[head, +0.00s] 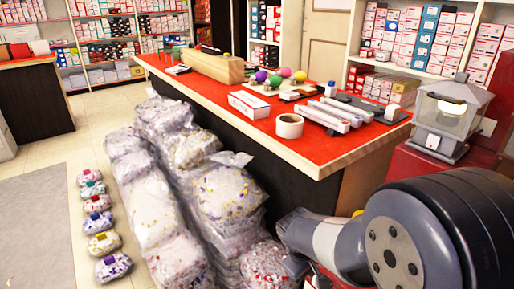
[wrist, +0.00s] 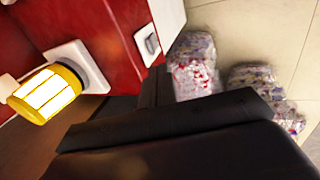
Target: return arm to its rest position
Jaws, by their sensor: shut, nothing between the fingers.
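My arm (head: 390,240) shows at the lower right of the head view, folded beside the end of the red-topped counter. My gripper's end is not visible there. In the wrist view my dark gripper (wrist: 156,86) shows at the lower middle, its short fingers shut and nothing seen between them. It is in front of a red panel and the tiled floor, with plastic bags beyond it. It touches nothing that I can make out.
The red counter (head: 215,95) holds a tape roll (head: 289,126) and boxes. Stacked clear bags (head: 165,200) stand along its front. A grey lantern (head: 447,115) is at the right. A yellow lamp (wrist: 45,93) shows in the wrist view. Open floor (head: 75,130) lies left.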

